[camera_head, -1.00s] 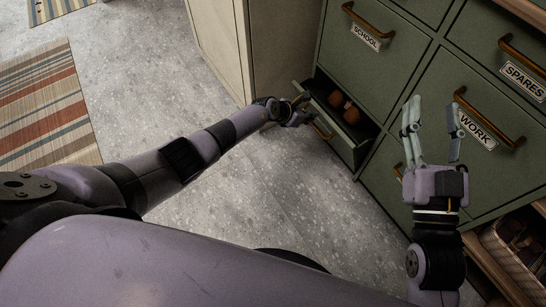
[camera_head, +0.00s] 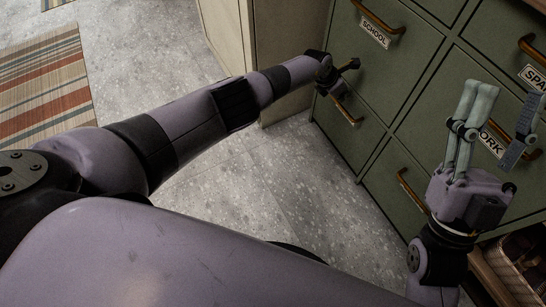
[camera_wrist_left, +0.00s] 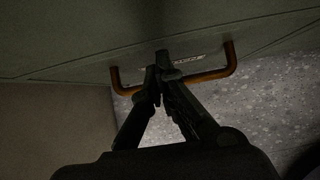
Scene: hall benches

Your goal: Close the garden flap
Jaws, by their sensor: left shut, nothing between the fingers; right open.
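The green flap (camera_head: 343,133) at the lower left of the cabinet stands flush with the front, as far as the head view shows. It has a brown bar handle (camera_head: 347,110). Its label is covered by my gripper, so I cannot read it. My left gripper (camera_head: 340,90) is shut and empty, at the flap's upper part by the handle. In the left wrist view its fingertips (camera_wrist_left: 161,62) are close together against or near the green front, over the handle (camera_wrist_left: 210,76) and a mostly hidden label. My right gripper (camera_head: 500,122) is open and empty in front of the WORK door.
The green cabinet has a SCHOOL door (camera_head: 378,48) above the flap and a WORK door (camera_head: 452,120) to the right. A wicker basket (camera_head: 517,262) sits on a low shelf at lower right. A beige cabinet (camera_head: 283,45) stands to the left. The speckled floor (camera_head: 225,195) is clear.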

